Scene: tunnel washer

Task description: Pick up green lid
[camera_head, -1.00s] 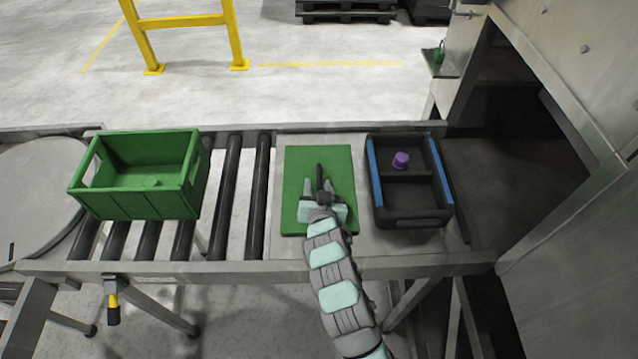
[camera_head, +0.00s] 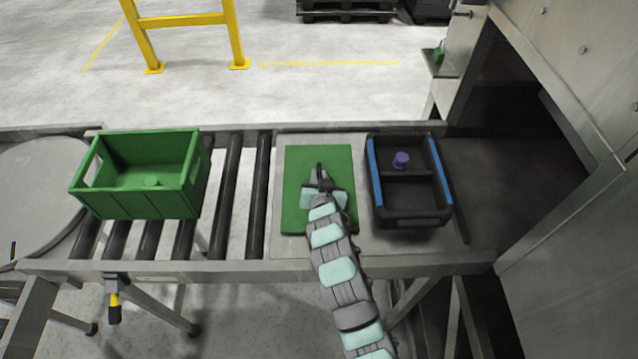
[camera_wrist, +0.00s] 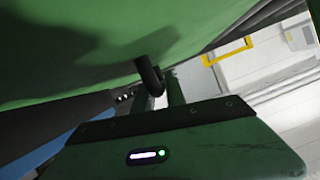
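The green lid (camera_head: 300,215) is a flat rectangle lying on the grey plate of the conveyor, between the rollers and a black tray. A dark upright handle stands at its middle, largely covered by my gripper. My gripper (camera_head: 319,180) is over the lid's middle at this handle. In the wrist view the green lid (camera_wrist: 90,35) fills the upper part, with the black curved handle (camera_wrist: 148,75) right at my fingers (camera_wrist: 162,92). The fingers are close together around or beside the handle; I cannot tell whether they press on it.
A green crate (camera_head: 140,205) with a small green object inside stands on the rollers to the left. The black tray (camera_head: 410,218) with blue side strips holds a purple object (camera_head: 401,160) close on the right. The washer opening is farther right.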

